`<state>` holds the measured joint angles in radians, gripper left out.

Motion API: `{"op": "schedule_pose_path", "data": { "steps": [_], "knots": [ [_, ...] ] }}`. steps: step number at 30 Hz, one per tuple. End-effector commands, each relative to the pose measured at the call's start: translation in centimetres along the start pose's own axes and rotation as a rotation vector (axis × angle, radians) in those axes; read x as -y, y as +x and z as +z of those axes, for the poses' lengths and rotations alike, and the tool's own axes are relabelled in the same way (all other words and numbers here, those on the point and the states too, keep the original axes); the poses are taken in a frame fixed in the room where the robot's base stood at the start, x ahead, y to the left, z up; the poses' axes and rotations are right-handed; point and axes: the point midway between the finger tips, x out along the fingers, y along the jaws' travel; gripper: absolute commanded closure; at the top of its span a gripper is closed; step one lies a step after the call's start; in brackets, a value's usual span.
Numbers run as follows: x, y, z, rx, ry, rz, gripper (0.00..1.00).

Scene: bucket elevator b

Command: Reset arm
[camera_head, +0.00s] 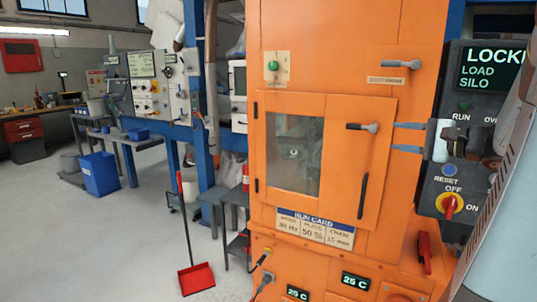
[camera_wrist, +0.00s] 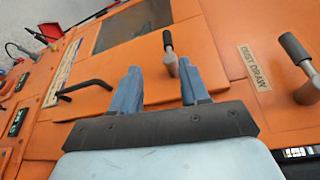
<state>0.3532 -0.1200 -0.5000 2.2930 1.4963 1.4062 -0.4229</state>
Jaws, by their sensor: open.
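My gripper (camera_head: 409,137) is at the right of the orange cabinet (camera_head: 345,30) in the head view, with its fingers pointing left toward the door handle. In the wrist view my gripper (camera_wrist: 159,88) is open, with two blue-grey fingers apart. The door lever (camera_head: 363,127) has a dark grip. In the wrist view the lever (camera_wrist: 169,52) shows between and beyond the fingers; I cannot tell whether they touch it. My arm (camera_head: 505,200) fills the right edge of the head view.
The cabinet door (camera_head: 350,170) looks closed and has a window (camera_head: 294,150). A dust draw lever (camera_wrist: 295,50) stands right of my gripper. A dark control panel (camera_head: 470,105) reads "LOAD SILO". A red dustpan (camera_head: 196,279) stands on open floor (camera_head: 120,240) at left.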

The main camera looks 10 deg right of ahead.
Motion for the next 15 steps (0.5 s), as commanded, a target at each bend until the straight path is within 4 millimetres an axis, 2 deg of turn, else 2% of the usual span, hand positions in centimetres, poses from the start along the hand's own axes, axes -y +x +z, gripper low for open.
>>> {"op": "schedule_pose_path", "data": {
  "steps": [2,8,12,15],
  "knots": [
    [-0.7,1.1,2.5,0.053,-0.020,0.067,0.55],
    [-4.9,3.1,11.0,0.215,-0.144,0.364,0.55],
    [-8.1,2.7,15.8,0.288,-0.291,0.580,0.55],
    [-10.1,1.9,18.2,0.315,-0.425,0.723,0.55]
  ]
}}
